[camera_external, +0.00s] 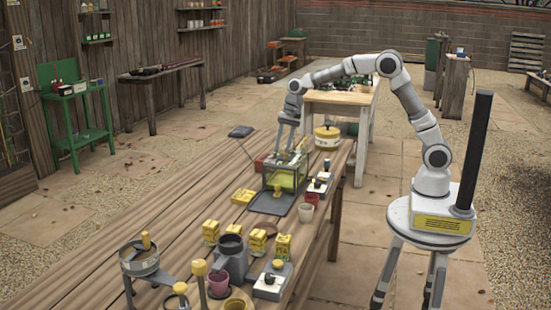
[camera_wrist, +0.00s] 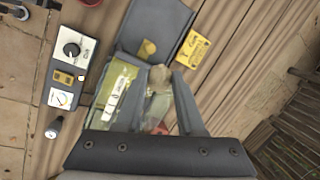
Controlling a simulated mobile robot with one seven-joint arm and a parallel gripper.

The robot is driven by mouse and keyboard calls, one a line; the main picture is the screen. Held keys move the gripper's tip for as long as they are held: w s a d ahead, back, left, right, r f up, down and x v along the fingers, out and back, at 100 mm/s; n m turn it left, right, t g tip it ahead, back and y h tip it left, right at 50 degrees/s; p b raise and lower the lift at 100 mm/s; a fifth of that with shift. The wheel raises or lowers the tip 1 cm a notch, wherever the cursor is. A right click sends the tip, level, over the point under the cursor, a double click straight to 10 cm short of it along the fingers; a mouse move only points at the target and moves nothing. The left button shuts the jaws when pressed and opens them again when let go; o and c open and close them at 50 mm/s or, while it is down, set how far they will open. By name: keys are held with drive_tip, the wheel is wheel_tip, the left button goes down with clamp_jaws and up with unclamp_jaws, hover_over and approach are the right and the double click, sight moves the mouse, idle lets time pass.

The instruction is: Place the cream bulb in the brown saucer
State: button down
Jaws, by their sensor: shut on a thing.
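My gripper (camera_external: 285,152) is low over a glass-sided box with yellow-green inside (camera_external: 287,176) near the middle of the bench. In the wrist view a pale tan, rounded thing, apparently the cream bulb (camera_wrist: 160,77), shows between the fingers of my gripper (camera_wrist: 147,72). The gripper is shut on it; its lower part is blurred behind something pale. I cannot make out the bulb in the external view. A round brownish dish, probably the brown saucer (camera_external: 238,303), is at the near end of the bench, partly cut off by the picture edge. It is far from the gripper.
Yellow packets (camera_external: 257,240), a grey jug (camera_external: 232,258), a sieve on a stand (camera_external: 139,260) and a dial box (camera_external: 272,281) crowd the near end. The left bench planks are mostly clear.

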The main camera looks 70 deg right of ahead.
drive_tip(key=a+r+n+t+p, duration=0.15)
drive_tip(key=a+n, duration=0.55)
drive_tip(key=a, duration=0.8)
drive_tip(key=n+t+p, duration=0.1)
drive_tip(key=n, duration=0.4)
hover_over(268, 231)
wheel_tip(268, 231, down, 9)
drive_tip(key=shift+y, duration=0.4)
drive_tip(key=shift+f+b, duration=3.05)
drive_tip(key=shift+f, duration=2.05)
drive_tip(key=shift+c, duration=2.2)
unclamp_jaws()
